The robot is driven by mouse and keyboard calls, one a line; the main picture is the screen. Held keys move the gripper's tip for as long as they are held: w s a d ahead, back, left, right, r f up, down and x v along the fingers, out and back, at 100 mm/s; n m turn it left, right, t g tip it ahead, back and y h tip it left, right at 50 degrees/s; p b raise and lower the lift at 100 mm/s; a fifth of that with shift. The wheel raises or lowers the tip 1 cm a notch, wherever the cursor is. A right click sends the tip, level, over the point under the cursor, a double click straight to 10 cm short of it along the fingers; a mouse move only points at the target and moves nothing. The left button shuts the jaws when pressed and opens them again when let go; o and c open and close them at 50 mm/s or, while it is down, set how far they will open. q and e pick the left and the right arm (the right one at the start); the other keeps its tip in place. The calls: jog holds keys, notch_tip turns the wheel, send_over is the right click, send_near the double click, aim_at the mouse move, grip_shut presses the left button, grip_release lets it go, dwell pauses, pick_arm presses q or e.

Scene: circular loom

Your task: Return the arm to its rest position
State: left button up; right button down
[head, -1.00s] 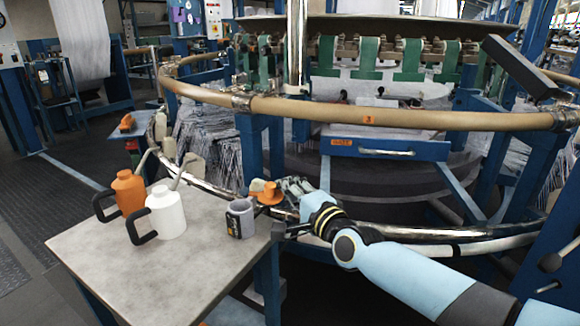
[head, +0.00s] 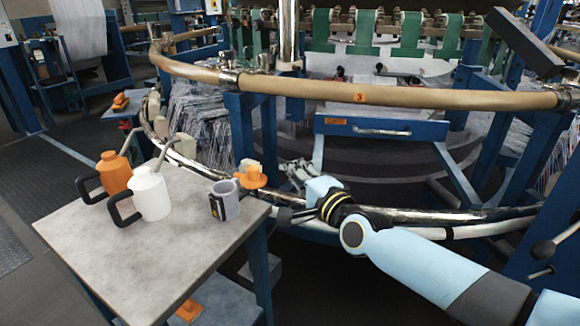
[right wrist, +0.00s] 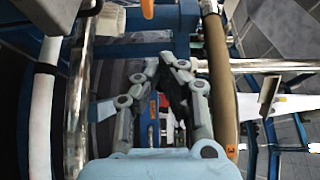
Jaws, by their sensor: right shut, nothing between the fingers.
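My right arm, light blue with a black and yellow banded wrist, reaches in from the lower right in the head view. My left gripper is in neither view.
The tan loom rail (head: 400,92) and blue drawer (head: 375,128) lie beyond the gripper.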

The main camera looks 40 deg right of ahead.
jog(key=shift+s+a, duration=1)
jog(key=shift+s, duration=2.9)
jog(key=s+f+n+g, duration=0.25)
jog(key=s+f, duration=0.25)
jog(key=f, duration=0.4)
jog(key=s+a+f+n+g, duration=0.1)
jog(key=s+f+n+g, duration=0.2)
jog(key=f, duration=0.6)
jog(key=s+f+n+g, duration=0.1)
jog(key=s+f+g, duration=0.1)
jog(key=s+f, duration=0.55)
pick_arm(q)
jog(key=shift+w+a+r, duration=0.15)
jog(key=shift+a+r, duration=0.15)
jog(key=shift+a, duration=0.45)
pick_arm(e)
jog(key=s+a+f+n+g, duration=0.1)
jog(key=s+f+n+g, duration=0.4)
jog(key=s, duration=0.9)
jog(key=s+a+f+n+g, duration=0.1)
jog(key=s+f+n+g, duration=0.4)
jog(key=s+f+n, duration=0.3)
jog(key=s+f, duration=0.4)
jog(key=s, duration=0.3)
jog(key=shift+f+y, duration=0.15)
jog(key=shift+y, duration=0.25)
